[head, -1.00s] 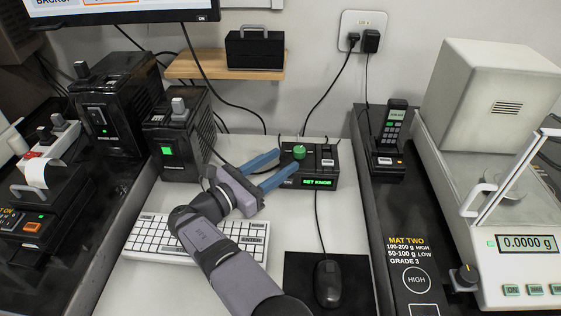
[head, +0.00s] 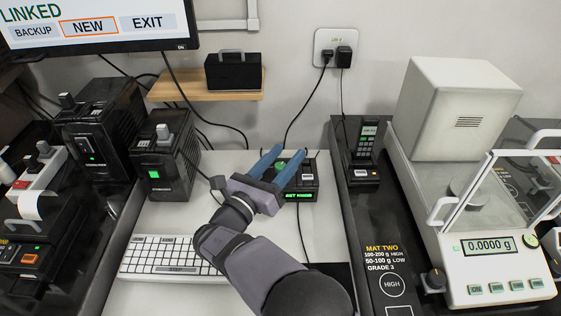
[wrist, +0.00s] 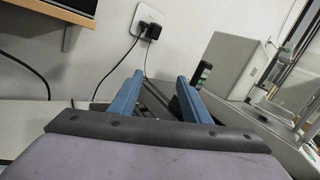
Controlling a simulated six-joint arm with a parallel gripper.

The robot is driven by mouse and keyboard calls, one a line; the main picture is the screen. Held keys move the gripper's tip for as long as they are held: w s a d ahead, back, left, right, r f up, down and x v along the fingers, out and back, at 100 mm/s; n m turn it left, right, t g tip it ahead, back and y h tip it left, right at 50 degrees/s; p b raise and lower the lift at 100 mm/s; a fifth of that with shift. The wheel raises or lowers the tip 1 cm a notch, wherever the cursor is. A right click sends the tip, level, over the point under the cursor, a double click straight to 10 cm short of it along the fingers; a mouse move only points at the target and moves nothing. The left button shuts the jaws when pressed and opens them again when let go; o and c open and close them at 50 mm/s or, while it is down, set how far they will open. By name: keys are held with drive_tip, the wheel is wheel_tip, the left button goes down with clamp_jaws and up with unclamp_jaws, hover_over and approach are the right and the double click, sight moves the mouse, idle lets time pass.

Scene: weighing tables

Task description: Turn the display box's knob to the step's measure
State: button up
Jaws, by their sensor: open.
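The display box (head: 307,190) is a small black unit at the back of the white desk, with a green lit readout (head: 299,195) that seems to read "SET KNOB". Its green knob (head: 281,164) shows only in part between my blue fingers. My gripper (head: 286,155) is open, its two fingers reaching over the box with the knob between or below them; I cannot tell whether they touch it. In the wrist view my open gripper (wrist: 158,84) has the dark top of the box (wrist: 156,100) between its fingers, and the knob is not visible there.
A white keyboard (head: 165,257) lies left of my arm. Two black units (head: 172,163) stand further left. A dark mat with a handset (head: 364,150) and a balance (head: 490,268) reading 0.0000 g are to the right. A wall shelf (head: 190,92) is behind.

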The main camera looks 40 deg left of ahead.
sight(278, 170)
drive_tip(key=s+f+g+y, duration=0.1)
drive_tip(key=f, duration=0.1)
drive_tip(key=s+a+f+n+g+y, duration=0.1)
drive_tip(key=f+y, duration=0.1)
drive_tip(key=f, duration=0.1)
drive_tip(key=f+y, duration=0.1)
drive_tip(key=f, duration=0.2)
drive_tip(key=shift+s+a+f+n+g+y, duration=0.1)
drive_tip(key=shift+s+a+n+g+y, duration=0.05)
drive_tip(key=shift+s+n+g+y, duration=0.25)
drive_tip(key=shift+a+f+m, duration=0.1)
drive_tip(key=shift+f+m, duration=0.05)
drive_tip(key=shift+m, duration=0.35)
drive_tip(key=shift+p+x, duration=0.35)
drive_tip(key=shift+x, duration=3.3)
drive_tip(key=c, duration=1)
